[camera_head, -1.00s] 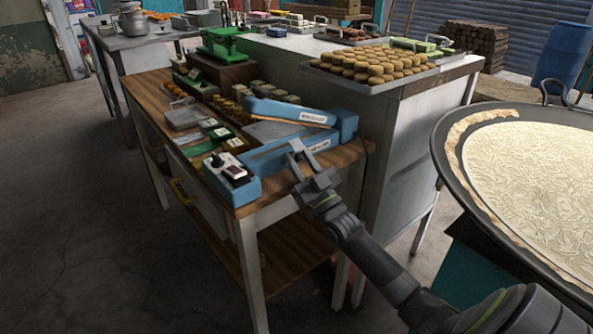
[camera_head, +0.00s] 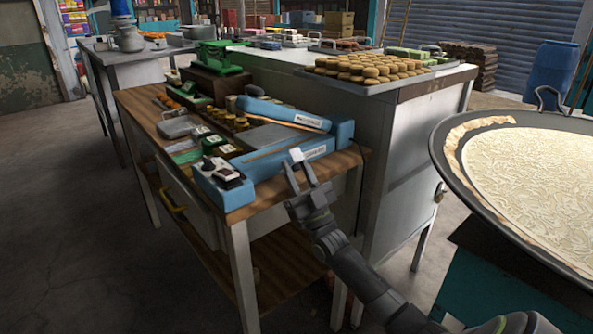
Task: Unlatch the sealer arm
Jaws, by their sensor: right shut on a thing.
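The blue sealer (camera_head: 223,184) lies along the front of the wooden table, with a dark switch on its left end. Its blue sealer arm (camera_head: 287,113) joins the body at the right end. The arm's left end stands clear of the base bar (camera_head: 305,152), with a gap between them. My right gripper (camera_head: 298,168) is at the front edge of the sealer, right of its middle. It is shut on a small pale piece (camera_head: 296,155) between its fingertips; I cannot tell if this is a latch. My left gripper is not in view.
Several small packs and jars crowd the wooden table (camera_head: 243,214) behind the sealer. A green scale (camera_head: 212,55) stands at its back. A tray of round cookies (camera_head: 368,68) sits on the white counter at right. A large round pan (camera_head: 447,165) fills the right side.

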